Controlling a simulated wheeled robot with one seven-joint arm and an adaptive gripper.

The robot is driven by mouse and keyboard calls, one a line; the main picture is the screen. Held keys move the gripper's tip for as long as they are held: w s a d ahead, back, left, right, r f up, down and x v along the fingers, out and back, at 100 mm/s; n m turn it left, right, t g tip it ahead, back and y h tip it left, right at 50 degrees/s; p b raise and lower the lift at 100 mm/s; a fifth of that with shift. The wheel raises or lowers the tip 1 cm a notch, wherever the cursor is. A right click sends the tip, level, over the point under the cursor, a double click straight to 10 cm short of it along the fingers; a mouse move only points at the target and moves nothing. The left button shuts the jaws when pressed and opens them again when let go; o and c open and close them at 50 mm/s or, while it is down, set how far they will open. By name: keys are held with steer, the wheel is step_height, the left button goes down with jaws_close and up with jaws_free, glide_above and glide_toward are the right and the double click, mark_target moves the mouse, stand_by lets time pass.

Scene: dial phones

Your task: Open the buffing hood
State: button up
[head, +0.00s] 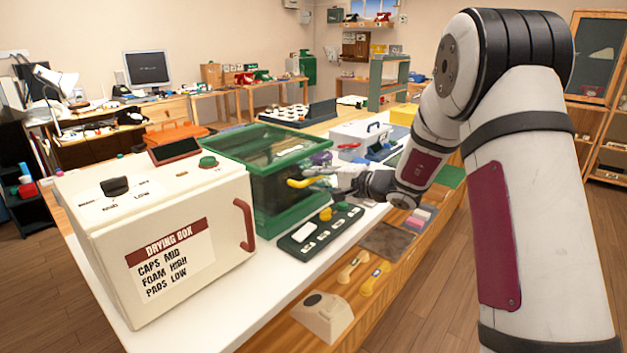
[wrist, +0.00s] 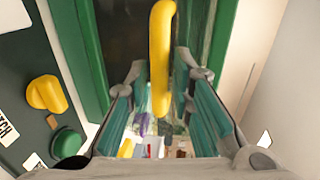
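The buffing hood (head: 262,165) is a green-framed box with dark see-through panels on the white bench, and it looks closed. Its yellow bar handle (head: 299,183) sticks out at the front. My gripper (head: 322,177) is at the handle, reaching in from the right. In the wrist view the yellow handle (wrist: 161,50) runs between the two teal-padded fingers of my gripper (wrist: 163,105). The fingers are apart, with gaps showing on both sides of the bar.
A dark control panel (head: 308,239) with a yellow knob (head: 326,214) lies in front of the hood. A white drying box (head: 128,214) with a red handle stands close on the left. A white case (head: 358,136) stands behind my gripper. Phone handsets lie on the lower wooden ledge.

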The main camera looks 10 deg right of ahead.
steer(key=shift+w+a+f, duration=0.15)
steer(key=shift+w+a, duration=0.3)
steer(key=shift+w, duration=0.05)
jaws_close()
